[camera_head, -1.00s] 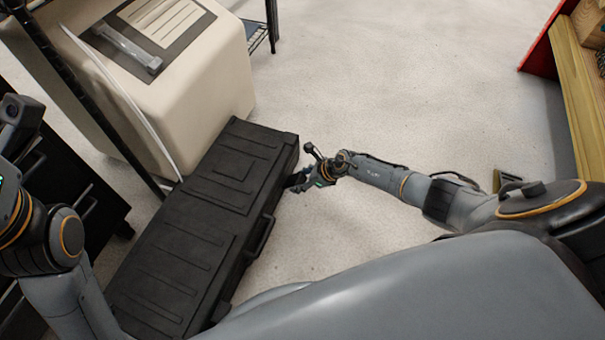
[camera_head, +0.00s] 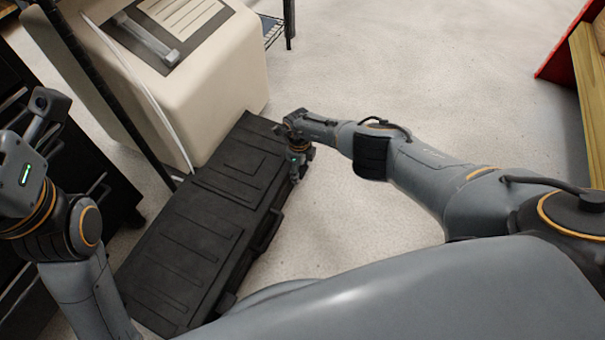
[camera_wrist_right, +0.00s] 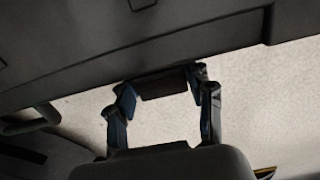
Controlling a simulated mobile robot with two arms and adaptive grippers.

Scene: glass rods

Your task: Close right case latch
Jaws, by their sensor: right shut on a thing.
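A long black case (camera_head: 190,235) lies closed on the floor, its lid down, with a carry handle on its right side. My right gripper (camera_head: 293,178) is low at the far right side of the case. In the right wrist view the same gripper (camera_wrist_right: 163,88) has its two fingers spread on either side of a small dark latch (camera_wrist_right: 163,84) at the case edge, and it is shut on it. In the head view the gripper and wrist hide this latch. My left wrist is at the left edge of the head view; its fingers cannot be made out.
A large beige box (camera_head: 205,90) stands just behind the case on the left. Black drawers (camera_head: 90,180) and a dark rack post are to the left. Light floor (camera_head: 400,80) is free to the right. A red and wooden shelf (camera_head: 590,80) is at the far right.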

